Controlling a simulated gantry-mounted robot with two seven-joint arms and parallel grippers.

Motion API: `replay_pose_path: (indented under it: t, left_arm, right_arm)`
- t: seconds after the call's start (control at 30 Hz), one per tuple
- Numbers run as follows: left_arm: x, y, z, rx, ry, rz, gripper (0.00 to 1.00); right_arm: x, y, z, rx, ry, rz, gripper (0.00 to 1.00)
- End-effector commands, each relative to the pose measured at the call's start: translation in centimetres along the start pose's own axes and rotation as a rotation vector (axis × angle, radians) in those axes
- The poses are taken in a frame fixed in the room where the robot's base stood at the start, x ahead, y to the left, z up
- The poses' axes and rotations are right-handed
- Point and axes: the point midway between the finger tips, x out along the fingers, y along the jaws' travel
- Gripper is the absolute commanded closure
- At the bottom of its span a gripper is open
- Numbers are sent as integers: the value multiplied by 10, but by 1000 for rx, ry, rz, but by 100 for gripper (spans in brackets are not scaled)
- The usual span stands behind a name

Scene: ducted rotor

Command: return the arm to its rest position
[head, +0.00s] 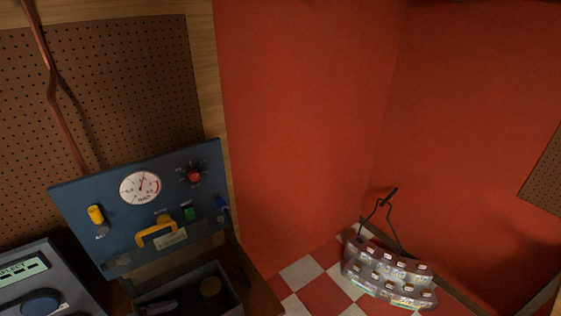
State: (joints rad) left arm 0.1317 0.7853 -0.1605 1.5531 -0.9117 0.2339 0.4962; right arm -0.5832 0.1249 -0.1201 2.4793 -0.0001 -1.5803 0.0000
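Neither of my grippers shows in the head view, and no arm of mine can be made out. A blue control panel (80,205) stands tilted at the left, with a round white gauge (140,189), a red knob (194,176), a yellow handle (157,233), a green switch (190,213) and a yellow lever (96,214).
A grey box with a display (22,271) is at the lower left. A dark open bin (190,277) sits below the panel with small items inside. A rack of several clear containers (390,276) stands at the lower right by red walls (300,120), on a checkered floor (302,272).

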Motion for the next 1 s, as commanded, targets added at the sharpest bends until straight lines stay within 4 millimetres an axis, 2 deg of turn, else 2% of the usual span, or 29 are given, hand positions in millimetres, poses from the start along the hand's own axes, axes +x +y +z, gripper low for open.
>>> replay_pose_path:
  t: [0.17, 0.3, 0.47, 0.6, 0.67, 0.77, 1.0]
  left_arm:
    - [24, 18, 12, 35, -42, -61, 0]
    - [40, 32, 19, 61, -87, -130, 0]
    - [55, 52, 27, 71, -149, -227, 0]
    - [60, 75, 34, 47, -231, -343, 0]
    - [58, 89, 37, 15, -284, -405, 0]
    - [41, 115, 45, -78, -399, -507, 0]
    - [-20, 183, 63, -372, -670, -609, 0]
  right_arm:
    - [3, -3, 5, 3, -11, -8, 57]
    - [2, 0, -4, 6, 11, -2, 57]
    - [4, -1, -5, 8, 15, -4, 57]
    - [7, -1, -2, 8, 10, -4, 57]
    - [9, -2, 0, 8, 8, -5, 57]
    - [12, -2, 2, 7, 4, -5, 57]
    - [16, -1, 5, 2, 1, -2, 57]
